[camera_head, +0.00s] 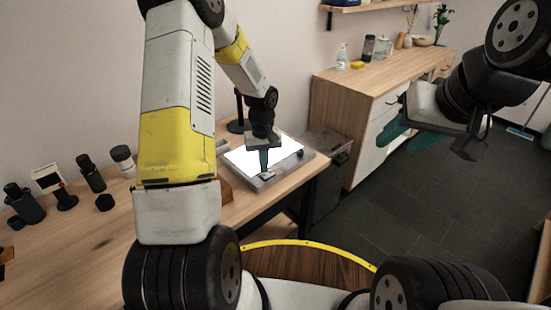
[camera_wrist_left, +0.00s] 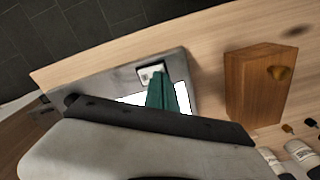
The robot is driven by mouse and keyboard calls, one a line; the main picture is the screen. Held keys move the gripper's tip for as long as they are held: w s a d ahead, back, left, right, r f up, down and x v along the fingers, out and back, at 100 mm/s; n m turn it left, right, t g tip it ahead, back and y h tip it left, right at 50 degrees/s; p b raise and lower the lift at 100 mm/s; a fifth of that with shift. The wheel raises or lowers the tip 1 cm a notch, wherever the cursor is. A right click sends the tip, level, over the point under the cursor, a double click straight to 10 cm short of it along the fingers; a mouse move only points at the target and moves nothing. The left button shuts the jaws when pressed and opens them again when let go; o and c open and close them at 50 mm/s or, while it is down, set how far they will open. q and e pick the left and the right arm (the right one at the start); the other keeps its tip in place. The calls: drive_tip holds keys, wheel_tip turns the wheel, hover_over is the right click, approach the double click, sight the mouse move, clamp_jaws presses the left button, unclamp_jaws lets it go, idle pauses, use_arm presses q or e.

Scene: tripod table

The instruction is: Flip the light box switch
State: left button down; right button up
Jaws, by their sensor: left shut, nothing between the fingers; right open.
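The light box (camera_head: 307,161) lies on the wooden table with a bright white panel (camera_head: 285,150). Its grey frame also shows in the left wrist view (camera_wrist_left: 110,82). The switch (camera_head: 267,176) is on the frame's near edge; in the left wrist view (camera_wrist_left: 152,75) it is a small pale plate with a dark part. My left gripper (camera_head: 264,168) is shut and empty, its green fingers pointing down beside the switch. In the left wrist view the fingertips (camera_wrist_left: 157,78) overlap the switch's edge; I cannot tell whether they touch it. My right gripper (camera_head: 415,127) is open and empty, away from the table.
A wooden box with a knob (camera_wrist_left: 258,85) stands on the table near the light box. Several dark bottles and jars (camera_head: 90,173) stand at the table's left. A wooden cabinet (camera_head: 375,80) stands behind. Dark floor lies open at the right.

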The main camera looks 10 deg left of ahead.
use_arm(q)
drive_tip(key=shift+f, duration=0.95)
idle(0.5)
drive_tip(key=shift+r, duration=3.55)
drive_tip(key=shift+r, duration=0.1)
wheel_tip(320, 180, up, 7)
drive_tip(key=t, duration=0.1)
hover_over(264, 175)
drive_tip(key=s, duration=0.2)
drive_tip(key=s+r+m+t, duration=0.2)
drive_tip(key=s+r, duration=0.5)
drive_tip(key=r, duration=0.3)
drive_tip(key=s+d+r+m+t+h, duration=0.1)
drive_tip(key=s+r, duration=0.3)
drive_tip(key=s, duration=0.3)
drive_tip(key=s+d+r+m+t+h, duration=0.1)
drive_tip(key=s+r, duration=0.3)
drive_tip(key=s, duration=0.4)
drive_tip(key=shift+m+t, duration=0.5)
drive_tip(key=shift+t, duration=0.1)
